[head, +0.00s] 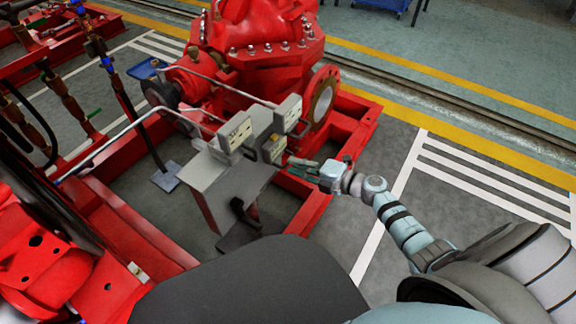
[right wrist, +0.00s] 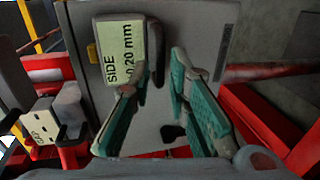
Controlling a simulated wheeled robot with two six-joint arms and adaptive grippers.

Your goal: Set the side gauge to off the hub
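The side gauge's pale yellow label (right wrist: 121,50), reading "SIDE" and "0.20 mm", is on a grey panel in the right wrist view. A dark grey piece stands along the label's right edge, partly behind a finger. In the head view, my right gripper (head: 306,168) is just right of a small yellowish box (head: 273,148) at the grey stand. The hub is not clearly identifiable. My left gripper is not in view.
Two pale indicator boxes, left (head: 235,132) and right (head: 288,113), sit above the grey stand (head: 215,185) on bent rods. The red pump (head: 265,70) rises behind, and red base rails (head: 305,210) run beside the stand. Grey floor is clear to the right.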

